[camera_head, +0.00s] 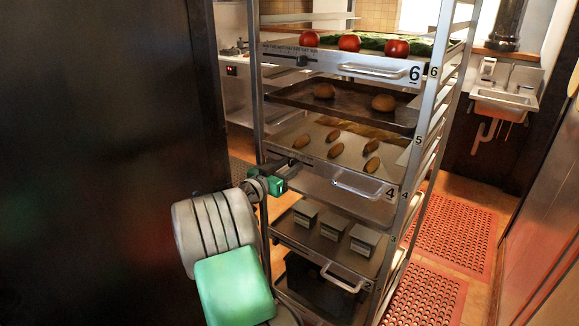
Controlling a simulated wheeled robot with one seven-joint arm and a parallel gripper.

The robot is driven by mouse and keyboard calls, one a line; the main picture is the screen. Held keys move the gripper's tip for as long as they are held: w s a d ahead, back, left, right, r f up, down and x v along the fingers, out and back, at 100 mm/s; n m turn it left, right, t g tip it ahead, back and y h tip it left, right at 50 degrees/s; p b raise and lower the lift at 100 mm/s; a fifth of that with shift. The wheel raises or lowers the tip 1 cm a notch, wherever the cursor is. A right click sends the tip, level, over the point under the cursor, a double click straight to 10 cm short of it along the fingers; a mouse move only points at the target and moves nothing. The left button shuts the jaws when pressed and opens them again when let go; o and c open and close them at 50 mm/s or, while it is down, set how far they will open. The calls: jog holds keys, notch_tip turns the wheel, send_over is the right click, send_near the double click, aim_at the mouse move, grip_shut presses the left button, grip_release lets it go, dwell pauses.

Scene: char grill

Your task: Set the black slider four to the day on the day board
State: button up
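A metal rack (402,200) holds trays at several levels. The tray front marked 4 (365,185) has a narrow dark strip at its left end, with black slider four (292,161) on it; its day letters are too small to read. My gripper (290,168), dark with a green part behind it, is at this strip and partly hides it. Its fingertips are at or very near the slider; I cannot tell whether they touch or hold it. No separate day board is clearly in view.
The tray marked 6 (340,66) has a day strip (285,52) with its own black slider (303,60). Tray handles, such as number four's (358,190), jut forward. A dark panel (100,150) fills the left; red mats (455,235) lie right.

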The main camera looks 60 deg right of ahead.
jog(key=a, duration=0.7)
jog(key=shift+w+a+b, duration=0.25)
jog(key=shift+a+b, duration=0.15)
jog(key=shift+b, duration=0.05)
